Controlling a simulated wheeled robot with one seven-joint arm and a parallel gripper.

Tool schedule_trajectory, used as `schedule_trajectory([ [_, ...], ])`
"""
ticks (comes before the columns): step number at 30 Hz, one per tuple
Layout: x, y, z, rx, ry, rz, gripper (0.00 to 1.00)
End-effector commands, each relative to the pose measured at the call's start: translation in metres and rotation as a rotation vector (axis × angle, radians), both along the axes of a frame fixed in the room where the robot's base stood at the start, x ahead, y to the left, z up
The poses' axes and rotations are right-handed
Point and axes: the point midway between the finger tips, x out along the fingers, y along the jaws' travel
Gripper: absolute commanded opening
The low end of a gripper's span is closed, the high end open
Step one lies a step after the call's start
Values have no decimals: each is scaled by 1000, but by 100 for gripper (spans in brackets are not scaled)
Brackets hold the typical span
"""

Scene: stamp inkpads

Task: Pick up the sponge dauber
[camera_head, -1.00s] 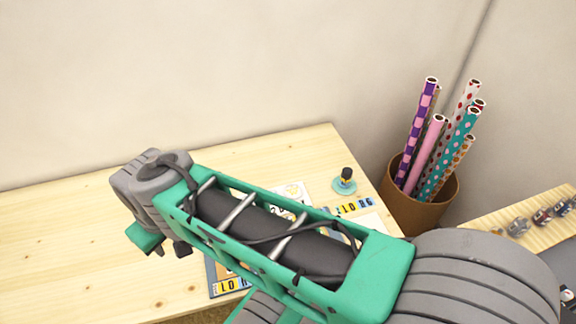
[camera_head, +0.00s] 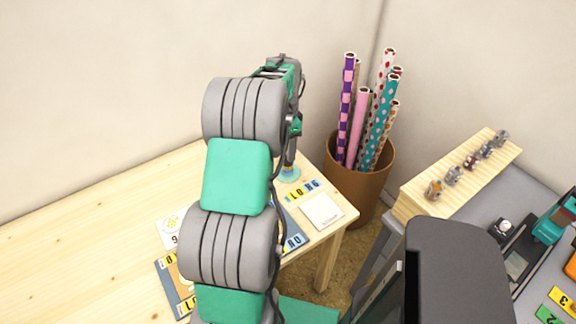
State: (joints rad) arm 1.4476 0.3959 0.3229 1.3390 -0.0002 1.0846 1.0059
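A small round teal base (camera_head: 290,175) sits near the table's back right corner. The small dark-topped item standing on it, which may be the sponge dauber, is now mostly hidden behind my arm's end. My gripper (camera_head: 291,150) points down directly over this base, at the far end of my arm. Its fingers are small and partly covered by my arm, so I cannot tell whether they are open, or touching or holding the item. No other likely dauber shows clearly.
Lettered cards (camera_head: 302,190) and a pale square pad (camera_head: 321,211) lie on the wooden table (camera_head: 60,245). A brown bin (camera_head: 362,180) of patterned rolls stands close to the right. A wooden rack (camera_head: 415,197) holds several small items. The table's left is clear.

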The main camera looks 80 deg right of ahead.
Motion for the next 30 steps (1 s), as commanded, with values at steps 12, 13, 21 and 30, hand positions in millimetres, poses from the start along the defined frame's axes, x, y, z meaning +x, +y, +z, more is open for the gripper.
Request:
schedule_trajectory([
  [12,-6,-2,-65,2,0,3,57],
  [13,-5,-2,-68,2,0,3,57],
  [21,-5,-3,-71,-1,-1,3,55],
  [30,-5,-3,-71,-1,-1,4,30],
])
